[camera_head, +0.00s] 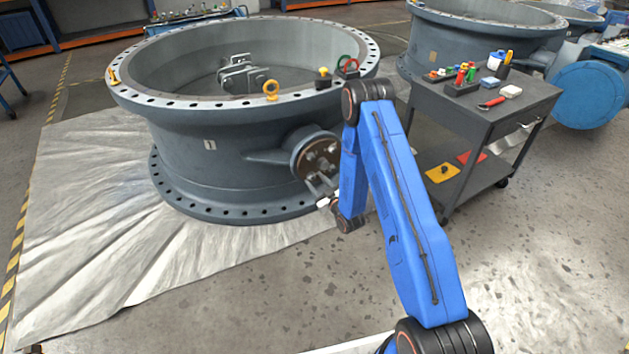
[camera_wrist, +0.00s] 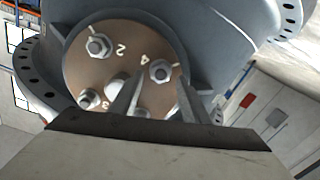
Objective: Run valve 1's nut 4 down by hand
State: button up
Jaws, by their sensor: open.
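Valve 1 (camera_head: 197,165) is a large grey ring body with a "1" label, standing on a sheet. Its round brown cover plate (camera_head: 316,159) faces my arm and fills the upper middle of the wrist view (camera_wrist: 140,58). Nut 4 (camera_wrist: 160,71) is a grey hex nut on a stud beside the painted "4", with a pale line running from it. My gripper (camera_wrist: 158,77) is open, its two fingertips at either side of nut 4 in the wrist view; contact cannot be told. In the head view my gripper (camera_head: 319,187) is small, just below the cover plate.
Nut 2 (camera_wrist: 98,45) and nut 3 (camera_wrist: 88,98) sit on the same plate, around a central stub (camera_wrist: 117,86). Another fastener is partly hidden behind the fingers. A tool cart (camera_head: 475,125) stands to the right. Open floor lies in front.

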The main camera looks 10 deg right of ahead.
jog(key=shift+w+a, duration=0.2)
jog(key=shift+w, duration=0.45)
jog(key=c, duration=1.1)
jog(key=shift+o, duration=0.2)
